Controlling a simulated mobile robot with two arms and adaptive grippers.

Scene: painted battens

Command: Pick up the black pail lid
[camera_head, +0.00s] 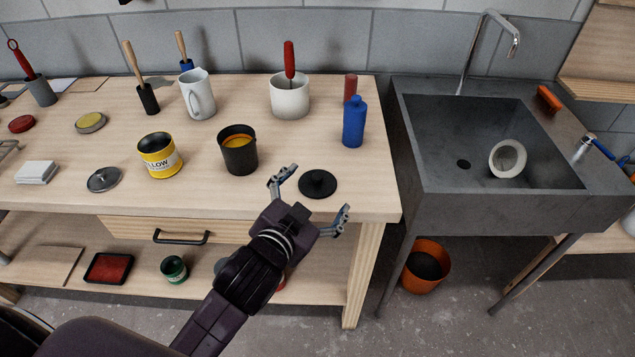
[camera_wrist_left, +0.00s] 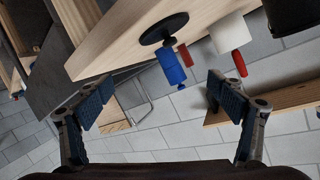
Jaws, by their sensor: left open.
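The black pail lid (camera_head: 318,183) lies flat on the workbench near its front right edge, with a small knob on top. It also shows in the left wrist view (camera_wrist_left: 163,28), beyond the fingertips. My left gripper (camera_head: 315,196) is open and empty, its two fingers spread on either side of the lid's near side. In the left wrist view the open fingers (camera_wrist_left: 155,90) frame the space below the lid. I cannot tell whether a finger touches the lid. A black pail (camera_head: 239,155) with yellow-orange contents stands to the lid's left. My right gripper is not in view.
The blue bottle (camera_head: 354,124) and white pot (camera_head: 289,98) stand behind the lid. A yellow can (camera_head: 159,157) and grey metal lid (camera_head: 104,179) are further left. The sink (camera_head: 490,150) is right of the bench. A drawer handle (camera_head: 181,238) juts from the front.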

